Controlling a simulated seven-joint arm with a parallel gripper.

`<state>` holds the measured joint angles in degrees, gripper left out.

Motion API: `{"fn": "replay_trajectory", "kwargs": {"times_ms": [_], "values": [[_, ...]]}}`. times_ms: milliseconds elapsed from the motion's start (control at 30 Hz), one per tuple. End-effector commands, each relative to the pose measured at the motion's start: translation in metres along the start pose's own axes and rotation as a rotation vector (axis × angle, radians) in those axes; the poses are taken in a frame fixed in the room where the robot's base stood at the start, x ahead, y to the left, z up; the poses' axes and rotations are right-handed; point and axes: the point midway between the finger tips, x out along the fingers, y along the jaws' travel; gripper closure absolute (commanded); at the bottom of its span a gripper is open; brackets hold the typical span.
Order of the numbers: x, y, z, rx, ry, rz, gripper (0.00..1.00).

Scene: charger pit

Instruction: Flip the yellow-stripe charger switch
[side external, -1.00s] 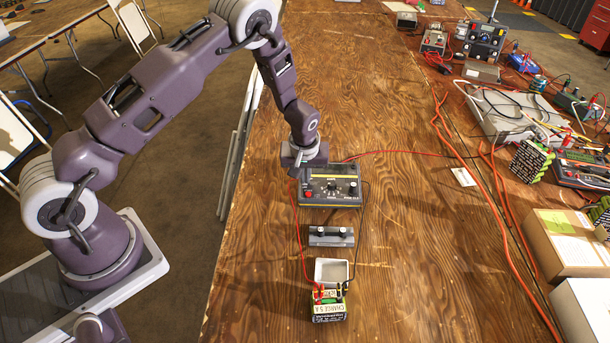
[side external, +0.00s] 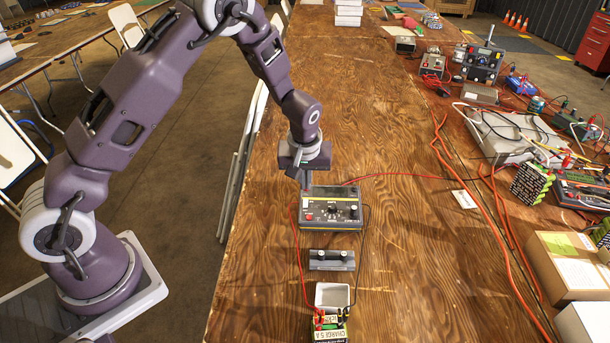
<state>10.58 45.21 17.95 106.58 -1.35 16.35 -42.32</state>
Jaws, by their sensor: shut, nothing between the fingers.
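The charger (side external: 333,212) is a dark grey box with a yellow stripe along its front edge. It sits on the wooden table and has a black dial in the middle, a red knob or button at the left and a light one at the right. Its switch is too small to tell apart, and the back left corner is partly behind my gripper. My gripper (side external: 306,184) points down at the charger's back left corner. Its fingers are shut and empty. I cannot tell whether the fingertips touch the charger.
A grey block with two knobs (side external: 331,260), a white bin (side external: 332,295) and a battery pack with clips (side external: 328,328) stand in front of the charger. Red and black leads run beside them. Orange cables (side external: 474,204) and other electronics lie to the right.

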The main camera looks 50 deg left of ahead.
Motion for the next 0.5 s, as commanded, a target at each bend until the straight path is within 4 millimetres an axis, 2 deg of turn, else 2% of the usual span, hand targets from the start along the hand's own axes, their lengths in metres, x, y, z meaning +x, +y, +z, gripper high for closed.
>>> {"fn": "replay_trajectory", "kwargs": {"times_ms": [100, 200, 333, 500], "values": [[-0.025, 0.001, 0.006, 0.002, 0.002, 0.003, 1.00], [-0.039, 0.001, 0.010, 0.002, 0.001, 0.001, 1.00], [-0.048, 0.000, 0.012, 0.000, 0.000, 0.000, 1.00], [-0.050, 0.000, 0.013, 0.000, 0.000, -0.001, 1.00]]}}
